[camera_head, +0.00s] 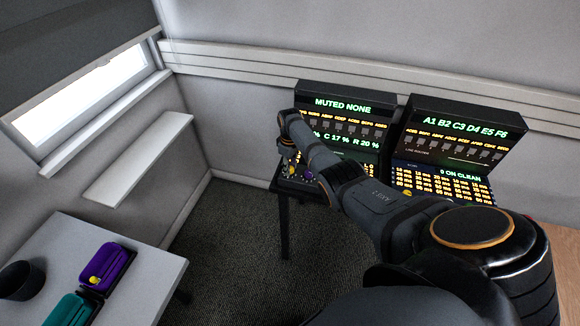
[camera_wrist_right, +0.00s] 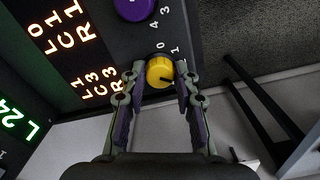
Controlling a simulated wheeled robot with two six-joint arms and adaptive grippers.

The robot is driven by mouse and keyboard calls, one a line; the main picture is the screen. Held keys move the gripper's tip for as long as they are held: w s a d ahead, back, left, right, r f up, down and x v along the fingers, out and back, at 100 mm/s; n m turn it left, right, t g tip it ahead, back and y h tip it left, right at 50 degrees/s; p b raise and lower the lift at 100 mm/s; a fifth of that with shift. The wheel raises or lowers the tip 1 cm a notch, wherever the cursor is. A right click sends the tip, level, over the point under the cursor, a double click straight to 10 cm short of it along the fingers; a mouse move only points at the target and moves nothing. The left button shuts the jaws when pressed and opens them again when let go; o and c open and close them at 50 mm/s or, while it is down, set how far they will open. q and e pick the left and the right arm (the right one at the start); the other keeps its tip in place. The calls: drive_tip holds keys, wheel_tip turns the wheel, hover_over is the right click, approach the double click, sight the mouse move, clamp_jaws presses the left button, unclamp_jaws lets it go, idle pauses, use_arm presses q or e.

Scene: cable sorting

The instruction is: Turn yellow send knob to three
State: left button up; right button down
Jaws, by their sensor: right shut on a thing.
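The yellow knob (camera_wrist_right: 160,71) sits on a dark panel in the right wrist view, with a dark pointer line on its face. White digits 0 and 1 show just beyond it; other digits around it are hidden by the fingers. My right gripper (camera_wrist_right: 161,74) is shut on the yellow knob, one finger on each side. In the head view my right gripper (camera_head: 289,165) is small, at the left front of the left console (camera_head: 335,98). My left gripper is not in view.
A purple knob (camera_wrist_right: 135,8) is close to the yellow one, with digits 3 and 4 beside it. A second console (camera_head: 465,120) stands to the right. A white table (camera_head: 150,282) at lower left holds a purple tray (camera_head: 107,265), a teal tray (camera_head: 70,308) and a dark cup (camera_head: 20,282).

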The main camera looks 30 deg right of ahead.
drive_tip(key=c, duration=1.3)
unclamp_jaws()
wheel_tip(320, 180, up, 12)
